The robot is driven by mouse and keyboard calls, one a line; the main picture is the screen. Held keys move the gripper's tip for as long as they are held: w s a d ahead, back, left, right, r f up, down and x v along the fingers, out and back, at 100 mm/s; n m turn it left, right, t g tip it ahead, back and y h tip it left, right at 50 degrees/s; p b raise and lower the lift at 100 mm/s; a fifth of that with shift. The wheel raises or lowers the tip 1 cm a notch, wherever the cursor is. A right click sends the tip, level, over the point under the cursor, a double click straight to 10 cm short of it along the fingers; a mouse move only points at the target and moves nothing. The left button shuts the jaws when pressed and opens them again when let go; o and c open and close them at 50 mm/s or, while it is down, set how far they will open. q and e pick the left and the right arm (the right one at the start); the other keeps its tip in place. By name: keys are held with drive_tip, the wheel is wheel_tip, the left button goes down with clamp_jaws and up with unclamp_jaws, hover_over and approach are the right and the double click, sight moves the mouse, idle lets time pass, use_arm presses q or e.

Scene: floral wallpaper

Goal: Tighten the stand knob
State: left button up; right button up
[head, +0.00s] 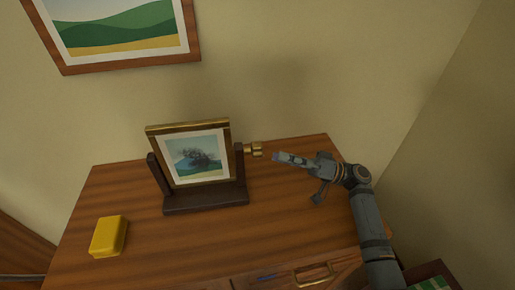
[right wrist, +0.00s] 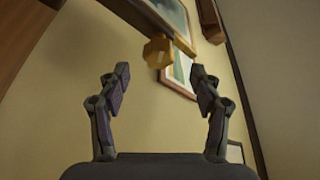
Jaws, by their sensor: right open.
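A small picture in a gold-edged frame (head: 197,157) is held upright in a dark wooden stand (head: 205,197) on the dresser. The brass stand knob (head: 257,150) sticks out from the right side of the stand. My right gripper (head: 280,157) is just right of the knob and points left toward it, with a small gap. In the right wrist view the knob (right wrist: 158,52) appears faceted, a little above the gap between the two spread fingertips (right wrist: 160,71). Nothing is between the fingers. My left gripper is not in view.
The wooden dresser top (head: 150,232) carries a yellow box (head: 109,236) at the front left. A brass drawer handle (head: 314,275) is at the front. A landscape picture (head: 118,28) hangs on the wall behind. The surface right of the stand is clear beneath my arm.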

sight(257, 150)
drive_tip(key=p+x, duration=0.1)
drive_tip(key=x, duration=0.5)
drive_tip(key=shift+w+a+r+p, duration=0.15)
drive_tip(key=shift+a+r+p, duration=0.05)
drive_tip(key=shift+a+p, duration=0.15)
drive_tip(key=shift+w+a, duration=0.1)
drive_tip(key=shift+a, duration=0.3)
drive_tip(key=shift+c, duration=0.4)
drive_tip(key=c, duration=1.1)
drive_tip(key=shift+m, duration=0.3)
